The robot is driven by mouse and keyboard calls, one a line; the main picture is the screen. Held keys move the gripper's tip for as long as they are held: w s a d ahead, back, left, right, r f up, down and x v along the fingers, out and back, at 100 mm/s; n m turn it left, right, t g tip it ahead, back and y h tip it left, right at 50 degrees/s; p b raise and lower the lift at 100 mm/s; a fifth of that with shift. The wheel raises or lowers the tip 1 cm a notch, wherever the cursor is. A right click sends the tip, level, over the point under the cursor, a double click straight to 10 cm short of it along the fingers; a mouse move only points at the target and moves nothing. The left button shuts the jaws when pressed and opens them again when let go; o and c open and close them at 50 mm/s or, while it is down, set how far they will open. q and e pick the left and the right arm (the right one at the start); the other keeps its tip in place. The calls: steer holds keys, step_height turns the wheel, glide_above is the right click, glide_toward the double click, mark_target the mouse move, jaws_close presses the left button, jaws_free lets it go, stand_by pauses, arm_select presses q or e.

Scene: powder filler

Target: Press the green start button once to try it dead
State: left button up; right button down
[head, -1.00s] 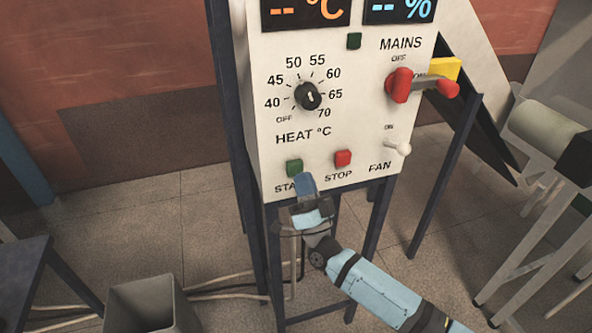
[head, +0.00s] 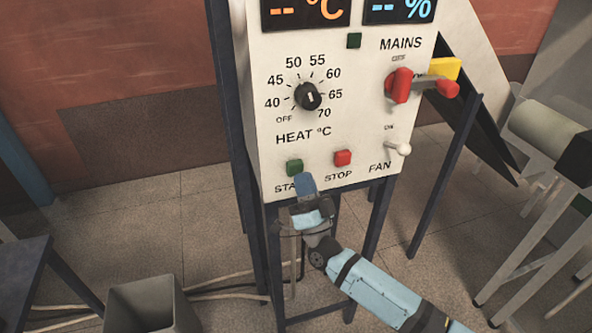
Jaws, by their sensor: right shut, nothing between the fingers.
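The green start button (head: 294,167) sits at the lower left of the white control panel (head: 270,100), above its partly hidden label. The red stop button (head: 343,158) is to its right. My right gripper (head: 306,184) is shut and empty, with its fingertips just below and right of the green button. I cannot tell whether they touch the panel; the green button's face shows clear. My left gripper is not in view.
The red mains handle (head: 400,86), the black heat knob (head: 308,96) and the white fan switch (head: 398,148) are on the same panel. The displays (head: 305,12) show dashes. A grey bin (head: 150,305) stands at the lower left.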

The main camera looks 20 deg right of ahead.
steer(key=shift+w, duration=0.15)
steer(key=shift+w, duration=0.3)
steer(key=shift+w+b, duration=0.5)
stand_by(1.0)
steer(key=shift+s, duration=0.1)
steer(key=shift+s+p, duration=0.35)
steer(key=shift+s, duration=0.55)
steer(key=s+p, duration=0.1)
steer(key=s, duration=0.4)
steer(key=shift+d+p, duration=0.1)
steer(key=shift+p, duration=0.25)
